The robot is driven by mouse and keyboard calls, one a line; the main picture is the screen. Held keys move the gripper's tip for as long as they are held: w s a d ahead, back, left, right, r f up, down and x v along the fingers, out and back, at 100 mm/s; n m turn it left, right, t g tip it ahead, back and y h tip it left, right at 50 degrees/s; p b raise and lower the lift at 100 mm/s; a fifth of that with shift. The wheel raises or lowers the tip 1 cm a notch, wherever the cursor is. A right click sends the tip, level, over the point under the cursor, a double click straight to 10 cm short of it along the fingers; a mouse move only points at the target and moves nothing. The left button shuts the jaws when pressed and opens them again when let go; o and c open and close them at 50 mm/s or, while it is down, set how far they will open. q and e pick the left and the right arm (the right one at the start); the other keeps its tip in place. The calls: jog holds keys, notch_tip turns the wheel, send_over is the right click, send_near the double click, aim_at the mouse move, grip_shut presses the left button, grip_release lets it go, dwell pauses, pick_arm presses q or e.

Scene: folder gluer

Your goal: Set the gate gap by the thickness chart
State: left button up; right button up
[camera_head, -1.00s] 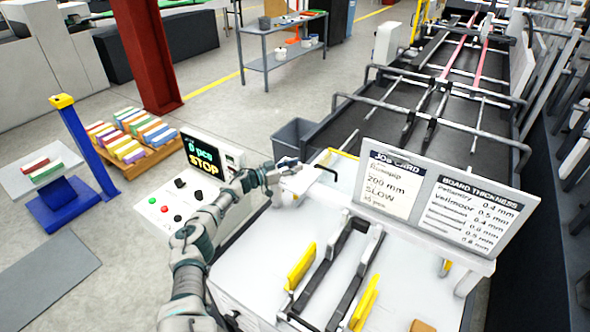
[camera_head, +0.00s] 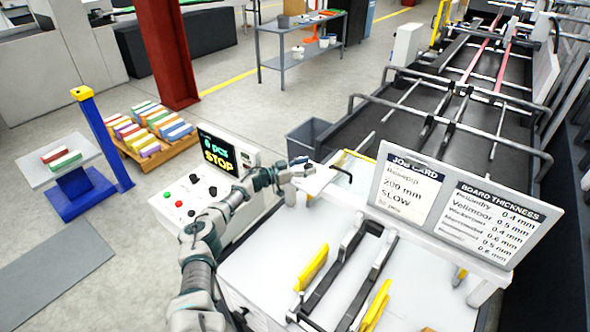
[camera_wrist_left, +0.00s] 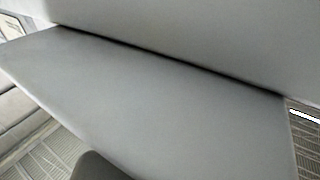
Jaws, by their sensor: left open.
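The board thickness chart (camera_head: 492,222) stands on a panel at the right in the head view, beside the job card (camera_head: 409,187). The card reads 200 mm and SLOW; the chart lists values from 0.4 mm to 0.6 mm. My left gripper (camera_head: 305,168) is open at the far edge of the white machine table, by a pale grey part (camera_head: 318,180). The gate gap control cannot be made out. The left wrist view shows a plain grey surface (camera_wrist_left: 150,90) very close. My right gripper is not in view.
The control panel (camera_head: 190,197) with buttons and a screen (camera_head: 218,152) reading STOP is left of the table. Dark rails (camera_head: 345,272) and yellow guides (camera_head: 311,267) lie on the table. A grey bin (camera_head: 306,138) is behind.

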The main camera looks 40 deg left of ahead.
pick_arm(q)
jog(key=v, duration=1.1)
jog(key=shift+a, duration=0.2)
jog(key=shift+f, duration=0.15)
